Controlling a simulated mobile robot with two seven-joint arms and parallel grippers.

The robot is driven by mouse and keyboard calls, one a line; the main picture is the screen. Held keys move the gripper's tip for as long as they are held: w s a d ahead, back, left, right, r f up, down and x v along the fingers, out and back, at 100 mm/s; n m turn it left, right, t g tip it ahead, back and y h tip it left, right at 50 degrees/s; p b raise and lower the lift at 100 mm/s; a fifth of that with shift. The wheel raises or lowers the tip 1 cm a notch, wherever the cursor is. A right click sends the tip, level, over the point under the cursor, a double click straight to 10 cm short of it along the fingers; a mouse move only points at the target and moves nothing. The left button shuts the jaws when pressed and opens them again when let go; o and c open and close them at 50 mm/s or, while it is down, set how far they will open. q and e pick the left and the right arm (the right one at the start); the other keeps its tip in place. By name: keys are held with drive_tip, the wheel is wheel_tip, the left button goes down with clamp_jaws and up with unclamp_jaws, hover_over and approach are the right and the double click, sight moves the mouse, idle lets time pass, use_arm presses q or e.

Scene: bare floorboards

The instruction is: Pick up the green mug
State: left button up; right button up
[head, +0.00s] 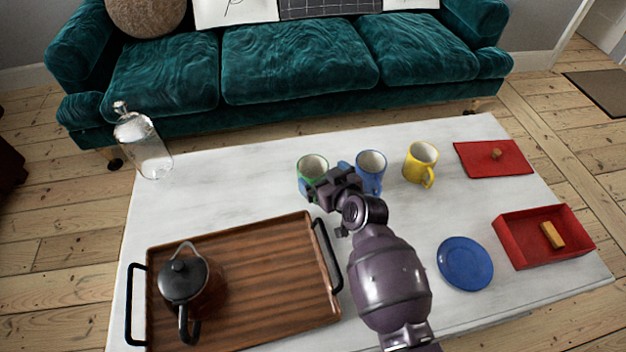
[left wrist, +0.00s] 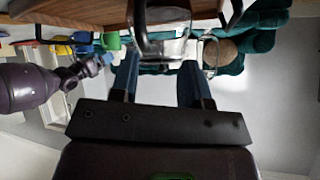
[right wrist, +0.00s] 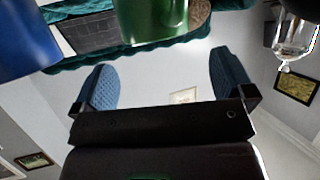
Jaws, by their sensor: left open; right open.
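The green mug (head: 312,166) stands on the white table, leftmost of the mugs in the head view. My right gripper (head: 325,178) is open at its near side, partly covering it. In the right wrist view the green mug (right wrist: 152,20) is close, beyond and between the spread blue fingers of my right gripper (right wrist: 160,62), with nothing held. The green mug also shows small in the left wrist view (left wrist: 112,41). My left gripper (left wrist: 160,75) is open and empty in its own wrist view; it is outside the head view.
A blue mug (head: 371,160) stands right beside my right gripper, and a yellow mug (head: 421,155) farther right. A wooden tray (head: 265,285) bears a teapot (head: 187,283). A glass bottle (head: 146,148), blue plate (head: 465,263), red lid (head: 488,163) and red box (head: 515,258) are also there. Table left of the green mug is clear.

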sight(320, 177)
drive_tip(key=w+f+b, duration=0.1)
drive_tip(key=w+a+f+b, duration=0.1)
drive_tip(key=f, duration=0.1)
drive_tip(key=shift+w, duration=0.3)
drive_tip(key=shift+w+a+r, duration=0.1)
drive_tip(key=shift+w+a, duration=0.3)
drive_tip(key=shift+w, duration=0.35)
drive_tip(key=shift+r, duration=0.1)
drive_tip(key=c, duration=1.3)
